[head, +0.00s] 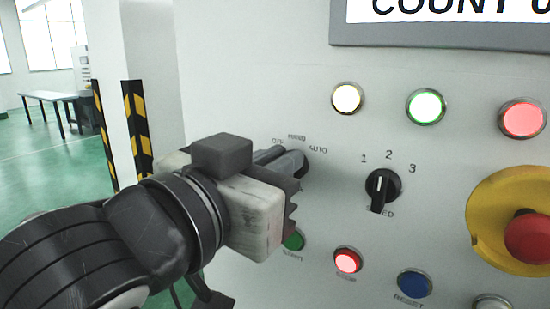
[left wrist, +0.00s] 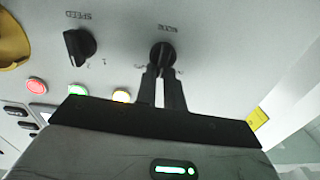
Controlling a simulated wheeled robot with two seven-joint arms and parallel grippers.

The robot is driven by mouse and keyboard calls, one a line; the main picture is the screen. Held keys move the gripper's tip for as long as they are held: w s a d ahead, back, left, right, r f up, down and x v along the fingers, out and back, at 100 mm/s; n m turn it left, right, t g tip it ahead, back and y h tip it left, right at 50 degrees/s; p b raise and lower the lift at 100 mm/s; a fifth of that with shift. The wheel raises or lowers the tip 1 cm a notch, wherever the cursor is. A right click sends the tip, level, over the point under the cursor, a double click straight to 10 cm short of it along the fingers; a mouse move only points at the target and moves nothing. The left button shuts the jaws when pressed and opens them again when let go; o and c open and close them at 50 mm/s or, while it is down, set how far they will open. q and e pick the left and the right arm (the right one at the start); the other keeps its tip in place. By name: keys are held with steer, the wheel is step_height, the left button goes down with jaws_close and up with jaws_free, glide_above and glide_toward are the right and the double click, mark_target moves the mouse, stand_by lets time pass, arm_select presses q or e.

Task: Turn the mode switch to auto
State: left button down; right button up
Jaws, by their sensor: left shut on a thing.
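The mode switch is a black rotary knob on the grey panel, mostly hidden by my left gripper (head: 292,163) in the head view. The AUTO mark shows at its upper right, with two more marks to the left. In the left wrist view the mode switch (left wrist: 163,50) sits at the fingertips of my left gripper (left wrist: 161,72), below an upside-down label. The fingers are shut on the knob, one on each side. I cannot tell which mark its pointer faces. My right gripper is not in view.
The speed switch (head: 383,187) is to the right, marked 1, 2, 3. Lamps line the panel above it, including a green one (head: 425,106). Below are a red button (head: 347,261) and a blue button (head: 414,284). A red emergency stop (head: 530,238) sits at far right.

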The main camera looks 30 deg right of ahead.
arm_select(q)
steer(key=shift+s+d+f+m+p, duration=0.15)
steer(key=shift+m+p, duration=0.2)
steer(key=shift+m, duration=1)
steer(key=shift+s+m+p, duration=0.1)
steer(key=shift+m+p, duration=0.25)
steer(key=shift+m, duration=0.95)
steer(key=shift+s+d+f+m+p, duration=0.15)
steer(key=shift+m+p, duration=0.2)
steer(key=shift+m, duration=1)
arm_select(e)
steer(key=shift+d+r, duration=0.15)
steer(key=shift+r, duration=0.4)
arm_select(q)
steer(key=shift+a, duration=0.1)
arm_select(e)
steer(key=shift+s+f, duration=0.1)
arm_select(q)
steer(key=c, duration=1.5)
jaws_free()
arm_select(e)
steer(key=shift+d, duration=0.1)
